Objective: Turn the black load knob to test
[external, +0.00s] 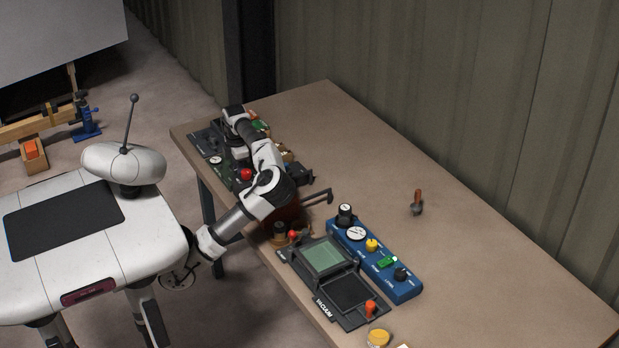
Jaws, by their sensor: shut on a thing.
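My gripper (239,154) points down over a dark green panel (230,174) at the far left end of the bench. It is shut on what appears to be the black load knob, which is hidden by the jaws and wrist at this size. The knob's label and where it points cannot be read. A red knob (246,174) shows just below my gripper on the same panel, and a white dial (215,160) lies to the left.
A blue panel (408,291) with black and yellow knobs and a dial stands nearer on the bench (460,235). Beside it is a dark two-part unit (325,254) with a green screen. A small wooden-handled tool (417,202) lies to the right. The bench's back right is mostly clear.

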